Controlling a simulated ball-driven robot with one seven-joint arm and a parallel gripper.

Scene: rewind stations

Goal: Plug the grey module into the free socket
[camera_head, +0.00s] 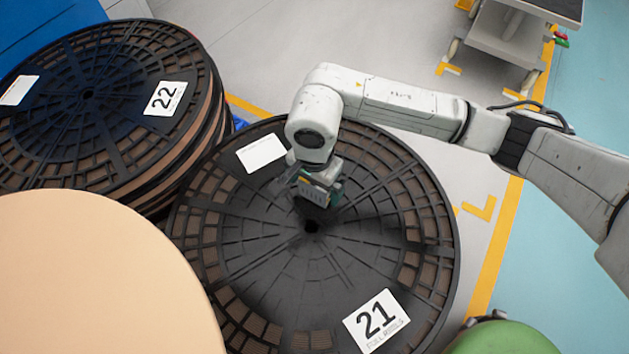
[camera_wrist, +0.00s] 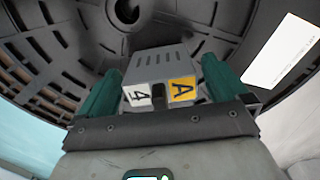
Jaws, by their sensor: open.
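The grey module (camera_wrist: 160,66) is a slotted grey box with a white label "4" and a yellow label "A" in the wrist view. It sits between the two green fingers of my gripper (camera_wrist: 161,72), which is open around it. In the head view my gripper (camera_head: 319,190) is over the black reel marked 21 (camera_head: 272,290), just above its centre hole in the picture. I cannot tell whether the module rests on the reel. No free socket can be made out in either view.
A stack of black reels marked 22 (camera_head: 60,110) stands at the left, close to reel 21. A large beige round surface (camera_head: 95,280) fills the lower left. A grey cart (camera_head: 500,45) stands at the upper right. Grey floor shows between the cart and the reels.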

